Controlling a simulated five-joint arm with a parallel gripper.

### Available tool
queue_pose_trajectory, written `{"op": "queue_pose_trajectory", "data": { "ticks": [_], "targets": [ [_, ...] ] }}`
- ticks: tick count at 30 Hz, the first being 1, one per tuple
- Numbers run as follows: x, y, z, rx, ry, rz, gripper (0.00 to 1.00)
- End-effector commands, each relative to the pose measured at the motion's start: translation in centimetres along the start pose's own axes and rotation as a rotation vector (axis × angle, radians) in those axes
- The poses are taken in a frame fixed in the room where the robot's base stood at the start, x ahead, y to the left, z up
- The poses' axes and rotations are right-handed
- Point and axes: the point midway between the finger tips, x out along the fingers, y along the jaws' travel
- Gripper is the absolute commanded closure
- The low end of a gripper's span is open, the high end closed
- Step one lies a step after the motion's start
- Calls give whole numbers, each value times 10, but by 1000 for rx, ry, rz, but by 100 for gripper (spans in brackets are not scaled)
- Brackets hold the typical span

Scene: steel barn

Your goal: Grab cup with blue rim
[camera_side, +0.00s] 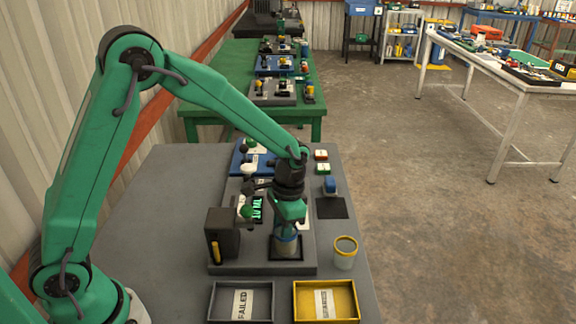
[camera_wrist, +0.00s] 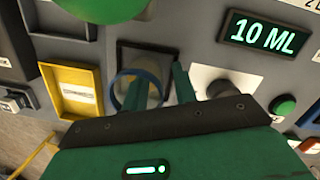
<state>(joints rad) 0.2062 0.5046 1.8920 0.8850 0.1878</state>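The cup with the blue rim (camera_side: 286,246) stands upright on the dark square pad of the grey station, directly under my gripper (camera_side: 289,226) in the side view. In the wrist view, the cup's blue rim (camera_wrist: 114,94) forms a ring around one green finger. The other finger of my gripper (camera_wrist: 162,84) stands outside the ring, to its right. The fingers are apart, with the rim's near wall between them. I cannot tell whether they touch the cup.
A yellow-rimmed cup (camera_side: 345,253) stands to the right. A grey FAILED tray (camera_side: 212,304) and a yellow tray (camera_side: 355,300) sit at the front. A dark block with a yellow handle (camera_side: 222,232) is close left of my gripper. A display (camera_wrist: 266,36) reads 10 ML.

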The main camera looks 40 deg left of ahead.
Motion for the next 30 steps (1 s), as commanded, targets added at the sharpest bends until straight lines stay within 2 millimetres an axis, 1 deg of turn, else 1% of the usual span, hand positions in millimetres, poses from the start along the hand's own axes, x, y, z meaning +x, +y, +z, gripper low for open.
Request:
{"op": "queue_pose_trajectory", "data": {
  "ticks": [11,14,15,16,30],
  "targets": [
    [0,0,0,0,0,0,72],
    [0,0,0,0,0,0,90],
    [0,0,0,0,0,0,98],
    [0,0,0,0,0,0,100],
    [-2,0,0,0,1,0,100]
  ]
}}
